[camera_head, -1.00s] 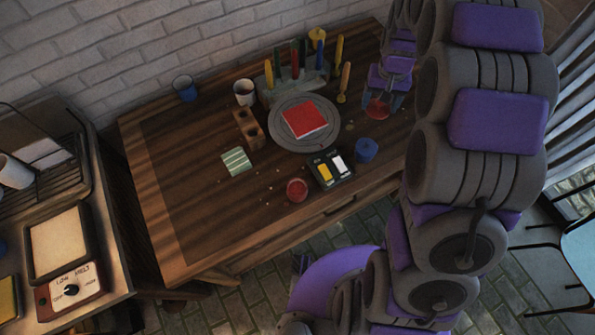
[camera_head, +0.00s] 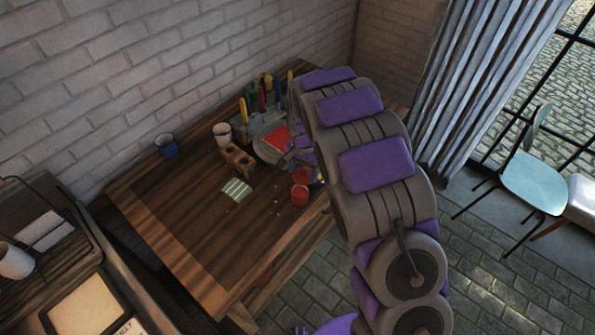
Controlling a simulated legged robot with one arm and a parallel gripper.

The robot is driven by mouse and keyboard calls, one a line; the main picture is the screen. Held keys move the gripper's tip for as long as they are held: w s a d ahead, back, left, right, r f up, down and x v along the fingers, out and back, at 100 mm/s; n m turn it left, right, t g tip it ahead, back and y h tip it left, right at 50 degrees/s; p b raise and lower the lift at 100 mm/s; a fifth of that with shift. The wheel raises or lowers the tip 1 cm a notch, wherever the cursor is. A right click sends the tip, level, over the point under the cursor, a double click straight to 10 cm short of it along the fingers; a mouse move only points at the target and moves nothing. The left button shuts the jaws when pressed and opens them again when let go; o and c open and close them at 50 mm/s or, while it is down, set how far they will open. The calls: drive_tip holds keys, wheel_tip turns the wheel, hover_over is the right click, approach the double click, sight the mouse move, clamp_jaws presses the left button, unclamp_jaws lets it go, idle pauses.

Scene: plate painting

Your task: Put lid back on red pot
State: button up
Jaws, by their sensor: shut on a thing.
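The red pot (camera_head: 299,196) stands on the table near its front edge, at the centre of the view. A red lid (camera_head: 301,175) shows just behind and above the pot in the picture. My gripper (camera_head: 304,164) is shut on the lid. The gripper is small in view and partly covered by my arm. I cannot tell whether the lid touches the pot or how high it is held.
A grey round stand with a red square (camera_head: 278,138) lies behind the gripper, partly hidden. A brown block with holes (camera_head: 238,160), a white cup (camera_head: 222,134), a blue cup (camera_head: 166,145) and a striped green pad (camera_head: 236,190) stand to the left. The table's left part (camera_head: 185,215) is clear.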

drive_tip(key=shift+a+f, duration=0.25)
drive_tip(key=shift+a, duration=0.25)
drive_tip(key=shift+d+f, duration=0.3)
drive_tip(key=shift+f, duration=0.1)
drive_tip(key=shift+f+b, duration=0.3)
drive_tip(key=shift+b, duration=0.05)
drive_tip(key=f, duration=0.1)
drive_tip(key=a+f+b, duration=0.1)
drive_tip(key=f, duration=0.1)
drive_tip(key=shift+f, duration=0.1)
drive_tip(key=shift+d+f, duration=0.1)
drive_tip(key=shift+f, duration=0.4)
drive_tip(key=shift+d+f, duration=0.3)
drive_tip(key=shift+f, duration=0.1)
drive_tip(key=shift+a, duration=0.3)
drive_tip(key=shift+s+d+r, duration=0.1)
drive_tip(key=shift+d, duration=0.25)
